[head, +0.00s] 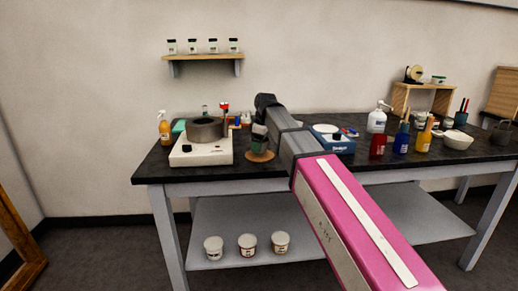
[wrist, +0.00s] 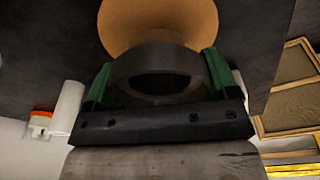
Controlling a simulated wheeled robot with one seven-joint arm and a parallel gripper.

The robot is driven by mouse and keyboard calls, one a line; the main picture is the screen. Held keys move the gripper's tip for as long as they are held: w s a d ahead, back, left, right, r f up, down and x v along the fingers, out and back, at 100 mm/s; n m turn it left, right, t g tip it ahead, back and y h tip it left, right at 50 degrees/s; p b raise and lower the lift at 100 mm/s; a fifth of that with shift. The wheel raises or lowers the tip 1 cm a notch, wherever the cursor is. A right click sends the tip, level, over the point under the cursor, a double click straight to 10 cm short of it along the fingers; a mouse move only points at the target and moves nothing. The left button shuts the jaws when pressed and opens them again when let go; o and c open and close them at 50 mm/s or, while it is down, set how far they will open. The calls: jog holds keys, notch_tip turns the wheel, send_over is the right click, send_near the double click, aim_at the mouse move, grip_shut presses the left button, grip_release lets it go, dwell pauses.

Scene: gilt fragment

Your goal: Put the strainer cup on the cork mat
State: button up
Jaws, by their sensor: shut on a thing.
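My gripper (head: 259,142) is low over the left half of the dark worktop. In the wrist view its green fingers lie on both sides of the dark grey strainer cup (wrist: 158,66), and it is shut on the cup. In the head view the cup is mostly hidden by the fingers. The round tan cork mat (head: 260,157) lies on the worktop just under the gripper. It also shows in the wrist view (wrist: 158,17), partly covered by the cup. I cannot tell whether the cup touches the mat.
A white hot plate (head: 201,153) with a grey pot (head: 205,130) stands left of the mat. A blue scale (head: 332,139) stands to the right, with several bottles (head: 401,138) beyond it. Small items stand behind the mat. The table's front edge is close to the mat.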

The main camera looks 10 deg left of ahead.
jog(key=shift+f, duration=0.75)
jog(key=shift+f, duration=0.2)
jog(key=o, duration=0.9)
jog(key=r, duration=0.4)
jog(key=d+r, duration=0.1)
jog(key=r, duration=0.7)
jog(key=shift+s+d+r, duration=0.15)
jog(key=shift+d, duration=0.2)
